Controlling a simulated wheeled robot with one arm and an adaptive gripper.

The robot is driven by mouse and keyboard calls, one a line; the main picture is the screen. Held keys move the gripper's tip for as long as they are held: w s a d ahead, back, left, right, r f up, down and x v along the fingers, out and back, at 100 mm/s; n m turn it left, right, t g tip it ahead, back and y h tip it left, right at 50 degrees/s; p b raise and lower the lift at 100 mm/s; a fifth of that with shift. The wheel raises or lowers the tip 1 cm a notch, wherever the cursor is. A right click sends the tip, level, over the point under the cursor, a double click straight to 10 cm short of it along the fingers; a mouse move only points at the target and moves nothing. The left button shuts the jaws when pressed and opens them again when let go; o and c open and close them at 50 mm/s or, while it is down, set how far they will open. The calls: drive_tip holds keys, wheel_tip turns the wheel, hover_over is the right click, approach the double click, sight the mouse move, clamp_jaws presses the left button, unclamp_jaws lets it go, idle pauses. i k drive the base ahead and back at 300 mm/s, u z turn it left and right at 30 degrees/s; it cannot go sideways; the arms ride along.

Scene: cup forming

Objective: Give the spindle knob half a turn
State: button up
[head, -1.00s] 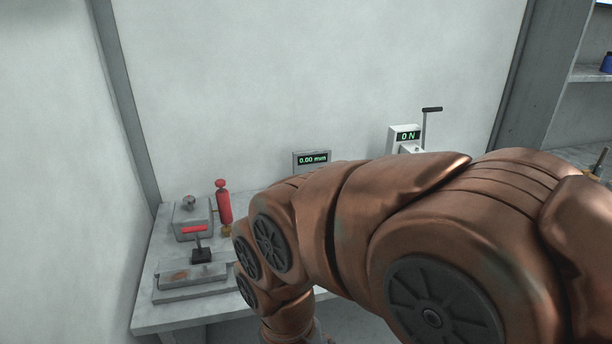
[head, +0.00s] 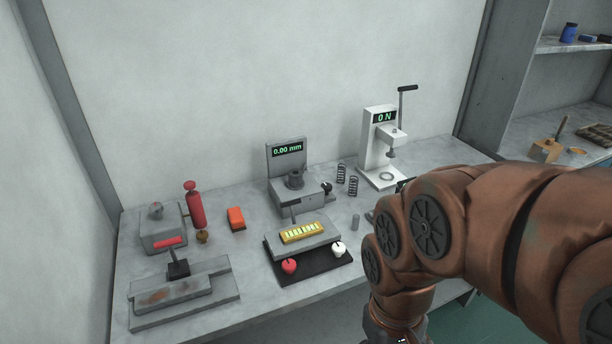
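A grey device with a green "0.00 mm" display (head: 287,150) stands at the middle of the bench. A dark round knob (head: 326,188) sits on its right side, and a dark round fitting (head: 295,180) is on its top. Another grey knob (head: 155,210) sits on top of a grey box (head: 163,234) at the left. I cannot tell for sure which of these is the spindle knob. My copper arm reaches down at the right, in front of the bench. My gripper is below the bottom edge of the picture, and no fingers show.
A white press reading "0 N" (head: 372,150), springs (head: 353,181), a red bottle (head: 195,208) and an orange block (head: 236,218) stand around. A red-handled fixture (head: 180,290) is front left.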

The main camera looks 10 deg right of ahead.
sight(328, 186)
drive_tip(key=u, duration=0.05)
drive_tip(key=k, duration=0.4)
drive_tip(key=z, duration=0.5)
drive_tip(key=i, duration=1.25)
drive_tip(key=u, duration=0.8)
